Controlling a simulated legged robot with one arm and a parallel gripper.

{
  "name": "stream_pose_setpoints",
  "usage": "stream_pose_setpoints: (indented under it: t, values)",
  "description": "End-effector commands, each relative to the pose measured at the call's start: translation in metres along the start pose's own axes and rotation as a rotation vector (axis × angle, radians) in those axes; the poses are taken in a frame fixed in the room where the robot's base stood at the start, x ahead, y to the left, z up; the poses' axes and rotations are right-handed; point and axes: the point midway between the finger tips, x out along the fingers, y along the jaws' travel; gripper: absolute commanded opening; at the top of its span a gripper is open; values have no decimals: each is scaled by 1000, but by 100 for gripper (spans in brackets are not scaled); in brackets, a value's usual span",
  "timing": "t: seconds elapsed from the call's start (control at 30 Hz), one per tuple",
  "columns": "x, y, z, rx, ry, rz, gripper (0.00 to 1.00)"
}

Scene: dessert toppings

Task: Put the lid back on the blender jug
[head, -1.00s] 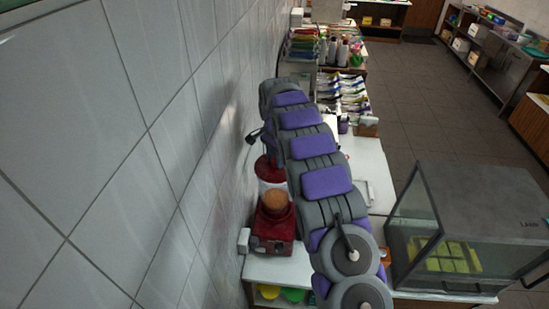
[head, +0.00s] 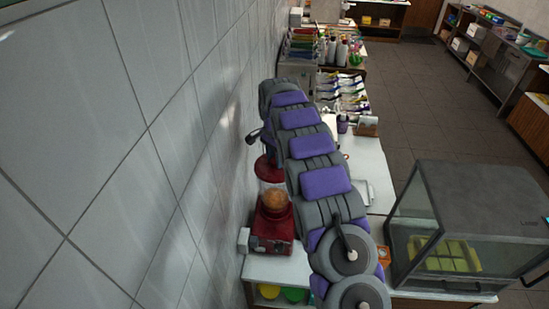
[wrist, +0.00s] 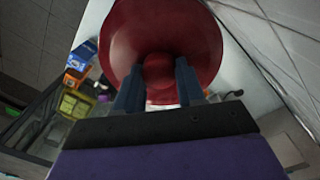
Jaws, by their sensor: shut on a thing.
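The red round lid (head: 268,168) is in the head view, beside my arm and near the tiled wall. In the wrist view, my gripper (wrist: 160,85) is shut on the knob of the lid (wrist: 135,35), with one finger on each side. The red blender base (head: 272,232) stands at the left end of the counter. An orange-brown rounded mass (head: 275,200) shows above the base, apparently inside the clear jug. The jug's walls and rim are hard to make out. The lid appears higher in the picture than this mass; the exact gap cannot be told.
The tiled wall (head: 190,150) runs close along the left. A glass display case (head: 465,225) stands at the right. The white counter (head: 370,160) holds a small brown box (head: 367,126). Bottles (head: 333,50) and bags (head: 345,95) stand farther back.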

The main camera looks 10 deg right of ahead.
Motion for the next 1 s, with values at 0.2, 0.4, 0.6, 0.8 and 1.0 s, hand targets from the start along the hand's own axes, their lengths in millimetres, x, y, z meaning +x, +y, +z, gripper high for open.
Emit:
stream_pose_setpoints:
  t: [0.2, 0.4, 0.6, 0.8, 1.0]
  values:
    - [0, 1, -2, 0, 1, 0, 7]
    - [0, 1, -2, 0, 0, 0, 7]
    - [0, 1, -2, 0, 0, 0, 50]
    - [0, 1, -2, 0, 0, 0, 68]
    - [0, 1, -2, 0, 0, 0, 72]
